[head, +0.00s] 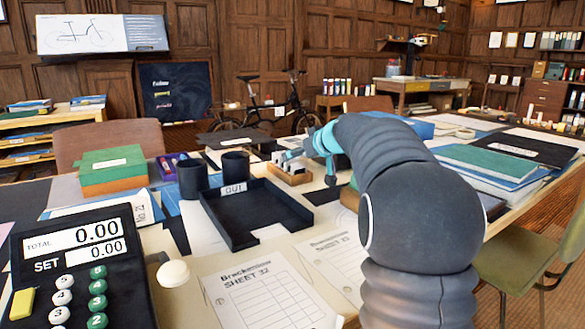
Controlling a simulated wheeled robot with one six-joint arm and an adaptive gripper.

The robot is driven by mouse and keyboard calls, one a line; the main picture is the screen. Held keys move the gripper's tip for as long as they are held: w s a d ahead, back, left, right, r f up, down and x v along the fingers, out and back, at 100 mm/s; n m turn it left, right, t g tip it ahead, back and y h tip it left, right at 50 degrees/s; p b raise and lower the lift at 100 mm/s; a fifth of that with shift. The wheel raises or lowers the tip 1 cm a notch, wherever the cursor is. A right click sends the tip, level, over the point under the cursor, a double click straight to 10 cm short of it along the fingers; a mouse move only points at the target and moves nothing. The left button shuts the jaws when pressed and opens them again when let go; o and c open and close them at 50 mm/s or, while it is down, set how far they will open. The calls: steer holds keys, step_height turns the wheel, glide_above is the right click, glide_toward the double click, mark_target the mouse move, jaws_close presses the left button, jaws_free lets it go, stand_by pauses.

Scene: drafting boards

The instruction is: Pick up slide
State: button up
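My gripper (318,155), dark with teal parts, is at the far end of my arm, beside and partly over a small wooden box (292,178) behind the black tray. Small pale pieces (287,157) stand in or above the box, close to the gripper's left side. They may be slides, but they are too small to tell. My wrist and arm hide part of this area. I cannot tell whether the fingers are open or hold anything.
A black tray marked OUT (240,238) lies in front of the box, with two dark cups (236,168) behind it. Printed sheets (262,295) lie nearest. A calculator (80,265) is at left, a green-topped box (112,168) behind. Stacked folders (495,165) lie right.

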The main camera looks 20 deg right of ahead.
steer(key=x, duration=0.4)
steer(key=shift+w+a+f+p, duration=0.2)
steer(key=shift+a+f+p, duration=0.05)
steer(key=shift+f+p, duration=0.15)
steer(key=c, duration=0.9)
